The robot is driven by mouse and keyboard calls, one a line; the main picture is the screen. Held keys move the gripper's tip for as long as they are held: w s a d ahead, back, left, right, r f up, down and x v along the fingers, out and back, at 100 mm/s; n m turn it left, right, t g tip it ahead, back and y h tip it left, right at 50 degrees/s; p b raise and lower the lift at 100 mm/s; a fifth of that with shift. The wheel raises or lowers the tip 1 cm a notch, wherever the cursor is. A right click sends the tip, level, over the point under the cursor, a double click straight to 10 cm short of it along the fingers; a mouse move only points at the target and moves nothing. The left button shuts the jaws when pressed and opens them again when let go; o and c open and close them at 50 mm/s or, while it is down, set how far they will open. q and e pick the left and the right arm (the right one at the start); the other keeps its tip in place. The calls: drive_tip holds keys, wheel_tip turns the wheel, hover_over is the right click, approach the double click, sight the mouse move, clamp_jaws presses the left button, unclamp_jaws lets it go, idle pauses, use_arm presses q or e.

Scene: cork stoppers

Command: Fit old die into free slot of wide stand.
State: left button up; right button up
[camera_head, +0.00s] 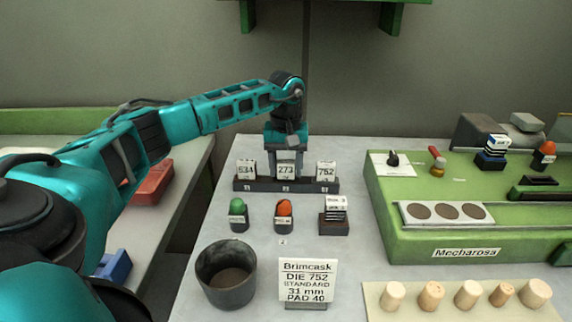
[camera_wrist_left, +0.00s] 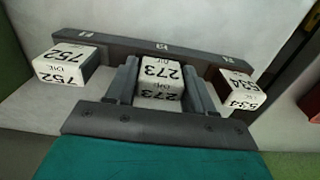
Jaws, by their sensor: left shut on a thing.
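The wide stand (camera_head: 262,186) is a long dark bar near the back of the grey table. My left gripper (camera_head: 286,157) is shut on the white die marked 273 (camera_head: 286,172), between those two. In the left wrist view, the fingers flank the die 273 (camera_wrist_left: 160,72) at the middle of the stand (camera_wrist_left: 110,43). Whether it is fully seated I cannot tell; its base is hidden. My right gripper is not in view.
A green machine (camera_head: 460,225) and several corks (camera_head: 468,294) are at right.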

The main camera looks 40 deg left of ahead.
use_arm(q)
drive_tip(key=shift+f, duration=0.1)
drive_tip(key=o, duration=1.2)
wheel_tip(320, 180, up, 13)
drive_tip(key=shift+p, duration=0.35)
